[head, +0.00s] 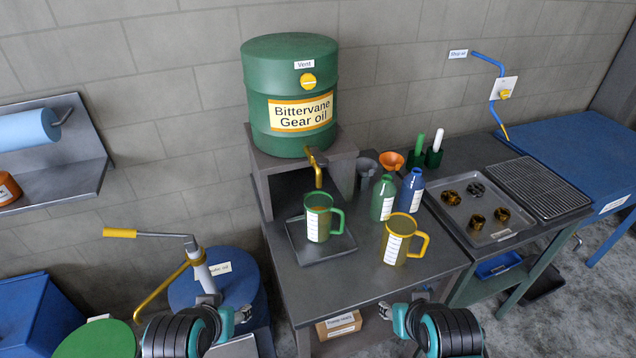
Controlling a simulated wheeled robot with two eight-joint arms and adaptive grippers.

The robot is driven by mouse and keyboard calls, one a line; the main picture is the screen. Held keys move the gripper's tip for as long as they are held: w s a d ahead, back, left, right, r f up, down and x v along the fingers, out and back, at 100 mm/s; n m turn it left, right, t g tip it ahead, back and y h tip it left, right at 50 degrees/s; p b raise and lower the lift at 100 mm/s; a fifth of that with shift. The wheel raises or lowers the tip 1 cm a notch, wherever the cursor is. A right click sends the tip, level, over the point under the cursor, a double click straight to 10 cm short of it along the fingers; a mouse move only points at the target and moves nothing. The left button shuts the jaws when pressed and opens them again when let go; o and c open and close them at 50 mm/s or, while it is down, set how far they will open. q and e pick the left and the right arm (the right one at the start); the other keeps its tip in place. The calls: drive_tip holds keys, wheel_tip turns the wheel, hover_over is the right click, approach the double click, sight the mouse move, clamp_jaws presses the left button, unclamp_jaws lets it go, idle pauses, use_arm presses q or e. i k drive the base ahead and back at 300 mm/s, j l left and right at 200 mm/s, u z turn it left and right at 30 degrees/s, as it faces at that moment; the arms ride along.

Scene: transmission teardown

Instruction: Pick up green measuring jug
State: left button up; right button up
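The green measuring jug (318,222) stands upright on a dark square drip tray (338,247) on the workbench, below the brass tap (316,160) of the green gear oil drum. Its handle points right and a white scale label faces me. My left gripper (242,314) is at the bottom of the view, in front of and left of the bench, well apart from the jug. My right gripper (385,311) is at the bench's front edge, below and right of the jug, also apart. Both look empty, but their fingers are too small and foreshortened to show whether they are open.
A yellow jug (397,243) stands right of the green one. Green (383,198) and blue (411,190) bottles stand behind it. The drum (290,97) rests on a grey stand (262,168). A blue barrel with a pump (203,285) is at left. A parts tray (478,228) is at right.

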sight(318, 205)
drive_tip(key=i+l, duration=0.15)
drive_tip(key=l, duration=0.35)
drive_tip(key=i+l, duration=0.1)
drive_tip(key=l, duration=0.4)
drive_tip(key=i+l+u, duration=0.1)
drive_tip(key=l, duration=0.4)
drive_tip(key=i+l, duration=0.15)
drive_tip(key=l, duration=0.35)
